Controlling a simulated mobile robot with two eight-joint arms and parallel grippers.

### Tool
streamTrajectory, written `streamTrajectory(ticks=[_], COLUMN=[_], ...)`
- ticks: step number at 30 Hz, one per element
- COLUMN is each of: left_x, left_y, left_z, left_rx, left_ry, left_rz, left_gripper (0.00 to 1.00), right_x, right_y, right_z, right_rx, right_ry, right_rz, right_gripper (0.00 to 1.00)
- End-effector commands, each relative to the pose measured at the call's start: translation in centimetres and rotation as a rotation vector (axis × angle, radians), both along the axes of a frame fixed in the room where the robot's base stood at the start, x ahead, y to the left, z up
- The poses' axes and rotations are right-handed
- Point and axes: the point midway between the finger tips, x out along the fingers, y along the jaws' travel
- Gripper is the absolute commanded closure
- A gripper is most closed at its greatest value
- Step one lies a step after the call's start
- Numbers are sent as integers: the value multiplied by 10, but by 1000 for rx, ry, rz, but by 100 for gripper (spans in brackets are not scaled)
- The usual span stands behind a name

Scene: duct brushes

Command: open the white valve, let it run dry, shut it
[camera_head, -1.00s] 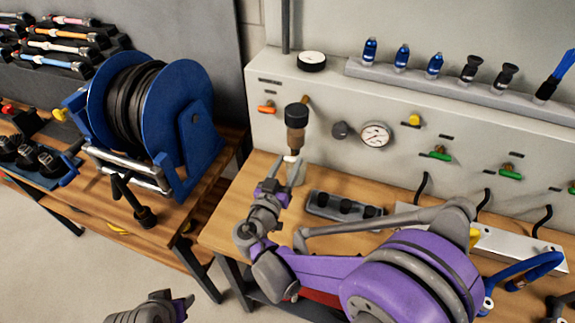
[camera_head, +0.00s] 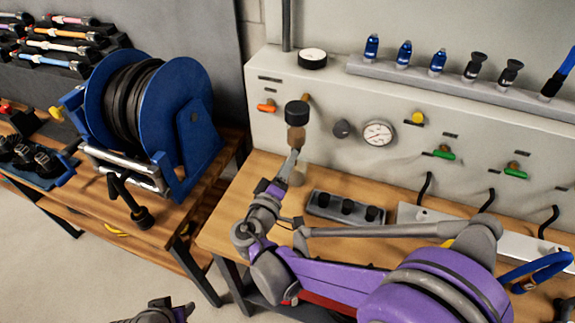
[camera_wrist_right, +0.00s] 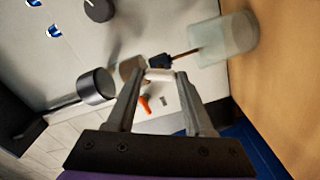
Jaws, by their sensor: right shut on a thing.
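The white valve (camera_wrist_right: 160,75) shows in the right wrist view as a small white piece between my right fingertips, below the brown bowl (camera_head: 296,138) with its black cap (camera_head: 297,113). My right gripper (camera_head: 297,150) is shut on it; in the head view the fingers hide the valve. A dark nozzle (camera_wrist_right: 161,61) sits beside the valve, and a thin brown line (camera_wrist_right: 185,53) runs from it towards a translucent cup (camera_wrist_right: 224,40). I cannot tell how much the cup holds. In the head view the cup (camera_head: 297,178) stands on the bench, partly behind the fingers. My left gripper (camera_head: 162,313) is cut off by the bottom edge.
A pressure gauge (camera_head: 378,133), a dark knob (camera_head: 341,128) and an orange lever (camera_head: 266,106) are on the panel. A dark block with black knobs (camera_head: 345,208) lies on the bench to the right of the cup. A blue hose reel (camera_head: 190,130) stands to the left.

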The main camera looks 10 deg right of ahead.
Motion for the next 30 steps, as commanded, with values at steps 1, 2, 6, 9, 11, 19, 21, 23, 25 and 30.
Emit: streamTrajectory(ticks=[1,2,6,9,11,19,21,23,25,30], left_x=[0,-1,-1,-1,-1,-2,-2,-2,-2,-2], left_y=[0,0,0,0,0,0,0,0,0,0], left_z=[-2,-3,-5,-7,-7,-9,-10,-10,-10,-10], left_rx=[0,0,0,0,0,0,0,0,0,0], left_ry=[1,1,2,2,3,3,4,4,4,4], left_rz=[0,0,0,0,0,0,0,0,0,0], left_gripper=[50,50,50,50,50,50,50,50,50,50], right_x=[0,0,0,0,0,0,0,0,0,0], right_y=[0,0,0,0,0,0,0,0,0,0], right_z=[-1,-1,-1,-1,-1,-1,-1,-1,-1,-1], right_rx=[-33,-55,-149,-207,-236,-326,-338,-345,-350,-354], right_ry=[24,38,102,141,161,221,230,234,238,240], right_rz=[0,0,0,0,0,0,0,0,0,0], right_gripper=[100,100,100,100,100,100,100,100,100,100])
